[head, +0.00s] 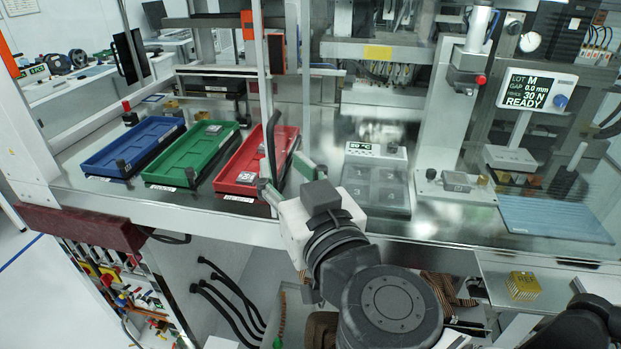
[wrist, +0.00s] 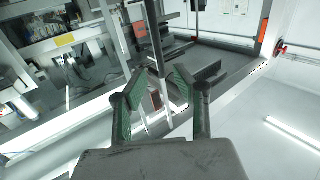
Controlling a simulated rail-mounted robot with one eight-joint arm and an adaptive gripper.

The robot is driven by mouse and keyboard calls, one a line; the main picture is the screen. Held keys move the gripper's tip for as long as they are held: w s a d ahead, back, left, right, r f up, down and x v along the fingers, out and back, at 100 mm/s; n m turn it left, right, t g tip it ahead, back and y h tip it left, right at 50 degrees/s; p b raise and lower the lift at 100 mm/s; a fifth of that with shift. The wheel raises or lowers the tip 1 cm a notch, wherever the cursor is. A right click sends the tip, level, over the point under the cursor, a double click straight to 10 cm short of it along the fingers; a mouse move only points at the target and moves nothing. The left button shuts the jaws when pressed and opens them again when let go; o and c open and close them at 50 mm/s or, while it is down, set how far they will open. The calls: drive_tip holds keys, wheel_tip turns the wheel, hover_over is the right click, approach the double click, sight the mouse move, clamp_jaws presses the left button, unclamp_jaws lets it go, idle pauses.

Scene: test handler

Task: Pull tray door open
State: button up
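A tall framed opening stands over the trays, with a pale upright bar (head: 264,80) at its right. I take this bar to be the tray door's edge, but cannot tell for sure. A dark curved handle-like part (head: 271,143) hangs low beside it, over the red tray (head: 232,178). My gripper (head: 290,176) is at the right front of the red tray, its green-padded fingers apart.
A blue tray (head: 98,162) and a green tray (head: 160,172) lie left of the red one. A numbered plate (head: 376,190) lies right of my gripper. A display reading READY (head: 537,91) and a blue mat (head: 553,220) are at the right.

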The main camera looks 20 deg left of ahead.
drive_tip(key=shift+v, duration=2.45)
